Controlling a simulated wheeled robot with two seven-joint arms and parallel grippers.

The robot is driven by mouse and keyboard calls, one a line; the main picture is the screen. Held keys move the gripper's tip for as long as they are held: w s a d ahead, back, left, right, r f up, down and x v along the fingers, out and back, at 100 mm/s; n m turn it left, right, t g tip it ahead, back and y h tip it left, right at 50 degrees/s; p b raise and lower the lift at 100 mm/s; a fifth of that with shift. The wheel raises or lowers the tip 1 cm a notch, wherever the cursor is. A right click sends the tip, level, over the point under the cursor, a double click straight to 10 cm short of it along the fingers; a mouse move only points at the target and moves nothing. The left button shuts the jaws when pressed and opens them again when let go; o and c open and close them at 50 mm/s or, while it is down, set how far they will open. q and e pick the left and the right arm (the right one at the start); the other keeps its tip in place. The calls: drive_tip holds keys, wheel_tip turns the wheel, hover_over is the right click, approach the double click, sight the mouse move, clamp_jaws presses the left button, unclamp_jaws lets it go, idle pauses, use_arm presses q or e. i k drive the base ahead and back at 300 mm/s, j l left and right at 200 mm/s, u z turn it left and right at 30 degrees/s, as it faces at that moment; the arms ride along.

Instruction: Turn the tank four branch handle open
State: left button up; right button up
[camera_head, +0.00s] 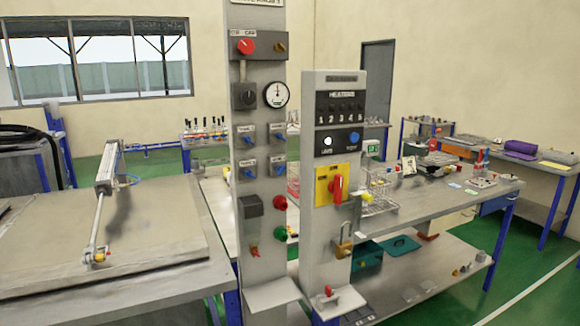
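A tall grey control column (262,205) stands at the centre of the head view. It carries blue branch handles in two rows: upper left (249,140), upper right (279,137), lower left (249,173) and lower right (279,170). Each has a small label plate above it. The print is too small to tell which one is tank four. The handles look tilted, but their exact positions are hard to make out. Neither of my grippers is in view, and nothing touches the handles.
The column also bears a red knob (246,46), a round gauge (276,94), and red (280,203) and green (280,234) buttons. A heater panel (342,115) with a red switch (336,187) stands close right. A bench with a pneumatic cylinder (104,170) is at left.

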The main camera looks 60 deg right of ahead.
sight(280, 169)
drive_tip(key=z, duration=1.85)
